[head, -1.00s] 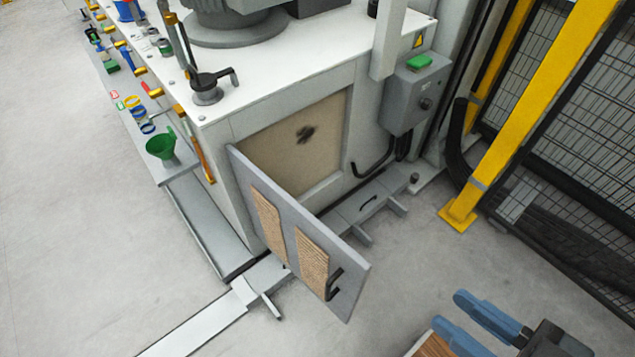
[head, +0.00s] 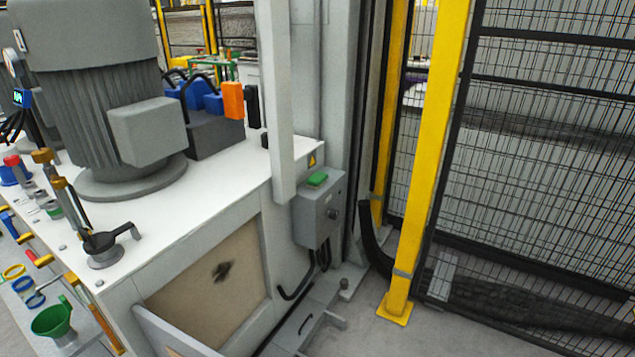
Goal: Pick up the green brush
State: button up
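A green funnel (head: 54,320) is at the lower left, on the side shelf. My gripper is not in this view.
A large grey motor (head: 95,100) stands on the white machine top (head: 195,210). An open grey door (head: 170,335) sticks out at the bottom. A yellow post (head: 428,160) and black mesh fence (head: 545,170) stand right of the box. Some floor is clear near the post.

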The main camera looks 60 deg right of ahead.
aim_at(316, 181)
jog(key=i+z, duration=0.2)
jog(key=z, duration=0.2)
jog(key=i+j+z, duration=0.15)
jog(key=z, duration=0.2)
jog(key=i+j+z, duration=0.2)
jog(key=z, duration=0.2)
jog(key=i+j+z, duration=0.15)
jog(key=z, duration=0.2)
